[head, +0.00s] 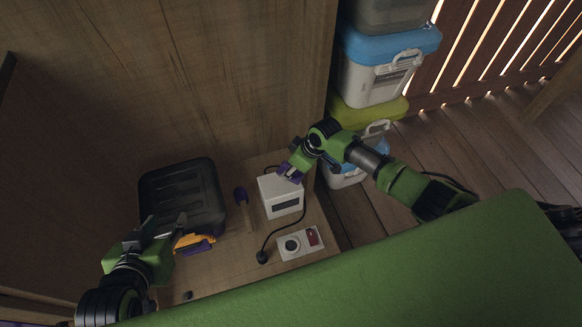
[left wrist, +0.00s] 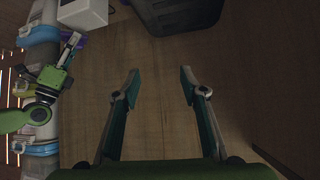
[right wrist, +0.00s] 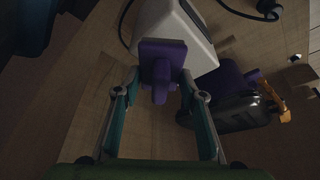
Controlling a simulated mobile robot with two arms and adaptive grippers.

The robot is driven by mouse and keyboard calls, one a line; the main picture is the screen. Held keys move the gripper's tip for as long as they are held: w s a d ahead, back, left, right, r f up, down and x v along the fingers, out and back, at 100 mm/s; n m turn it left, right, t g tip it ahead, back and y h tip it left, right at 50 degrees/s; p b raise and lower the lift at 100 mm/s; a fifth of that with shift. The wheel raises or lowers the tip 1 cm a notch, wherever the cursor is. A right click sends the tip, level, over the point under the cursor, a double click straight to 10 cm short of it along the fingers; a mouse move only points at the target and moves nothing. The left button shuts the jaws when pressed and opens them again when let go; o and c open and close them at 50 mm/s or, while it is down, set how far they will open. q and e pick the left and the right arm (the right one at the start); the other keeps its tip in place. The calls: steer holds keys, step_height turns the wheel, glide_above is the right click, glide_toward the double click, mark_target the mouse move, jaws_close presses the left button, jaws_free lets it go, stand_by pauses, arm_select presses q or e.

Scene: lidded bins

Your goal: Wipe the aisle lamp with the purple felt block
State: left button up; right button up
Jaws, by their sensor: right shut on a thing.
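A white box with a dark window and a black cord, which looks like the aisle lamp (head: 281,197), stands on the wooden surface. My right gripper (head: 291,170) is at its back top edge, shut on the purple felt block (right wrist: 163,50). In the right wrist view the block's flat face lies against or just in front of the white lamp (right wrist: 200,40); I cannot tell if they touch. My left gripper (head: 164,233) is open and empty, near the black case; its spread fingers show in the left wrist view (left wrist: 159,80).
A black ribbed case (head: 182,195) stands left of the lamp. A socket panel (head: 300,243) and plug (head: 262,257) are in front. Stacked lidded bins (head: 375,80) stand at the right.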

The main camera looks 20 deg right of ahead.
steer(key=shift+r+p, duration=0.65)
steer(key=shift+p, duration=0.05)
steer(key=shift+r+p, duration=0.5)
steer(key=shift+p, duration=0.05)
steer(key=shift+r+p, duration=0.75)
steer(key=shift+p, duration=0.05)
steer(key=shift+r+p, duration=0.45)
steer(key=shift+p, duration=0.1)
arm_select(q)
steer(key=s+a+f+g+y, duration=0.1)
steer(key=s+a+f+g, duration=0.2)
steer(key=s+f+g, duration=0.3)
steer(key=s+f, duration=0.1)
steer(key=s, duration=0.4)
steer(key=shift+n+y, duration=0.3)
steer(key=shift+f, duration=0.1)
arm_select(e)
steer(key=shift+r, duration=0.15)
